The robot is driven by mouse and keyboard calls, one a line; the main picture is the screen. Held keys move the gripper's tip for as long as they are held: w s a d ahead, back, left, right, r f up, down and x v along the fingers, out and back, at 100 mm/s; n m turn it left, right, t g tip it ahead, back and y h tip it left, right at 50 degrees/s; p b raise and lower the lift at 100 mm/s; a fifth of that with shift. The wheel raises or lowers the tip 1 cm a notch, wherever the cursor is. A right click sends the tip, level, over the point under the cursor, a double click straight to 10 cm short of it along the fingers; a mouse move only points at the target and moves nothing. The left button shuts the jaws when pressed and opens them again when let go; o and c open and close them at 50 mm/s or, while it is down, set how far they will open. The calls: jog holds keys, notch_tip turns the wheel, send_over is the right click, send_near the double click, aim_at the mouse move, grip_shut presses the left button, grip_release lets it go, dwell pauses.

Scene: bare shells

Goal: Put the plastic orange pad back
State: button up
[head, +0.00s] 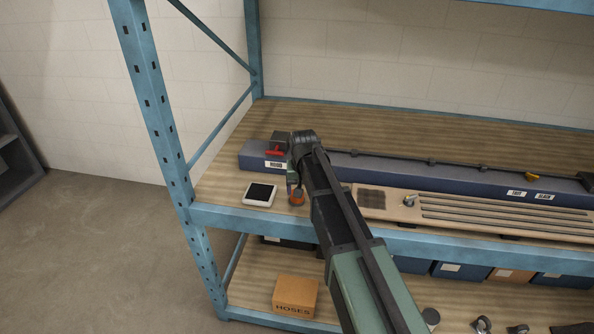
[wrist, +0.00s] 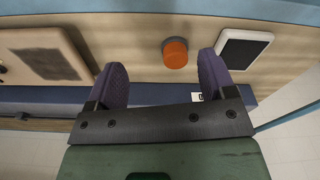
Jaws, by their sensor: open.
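The orange pad (head: 297,198) is a short, round orange piece near the front edge of the upper shelf. In the wrist view it is an orange disc or stub (wrist: 175,54) with a grey part partly showing behind it. My gripper (head: 294,183) is over the shelf close to the pad, and the arm hides part of the area. In the wrist view my gripper's purple-padded fingers (wrist: 163,62) are spread wide. The pad lies between and just beyond the fingertips, nearer the right one, with nothing held.
A white plate with a dark square (head: 259,194) lies left of the pad. A slotted tan board (head: 410,215) with a dark grid lies to the right. A long blue base (head: 420,175) with labels and a red lever (head: 275,152) runs behind. The shelf's blue front beam (head: 240,218) is close.

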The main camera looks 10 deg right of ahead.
jog(key=s+n+g, duration=0.1)
jog(key=s+n, duration=0.1)
jog(key=s, duration=2.3)
notch_tip(320, 180, down, 7)
jog(key=w+b, duration=0.1)
jog(key=b, duration=0.6)
jog(key=shift+d, duration=0.15)
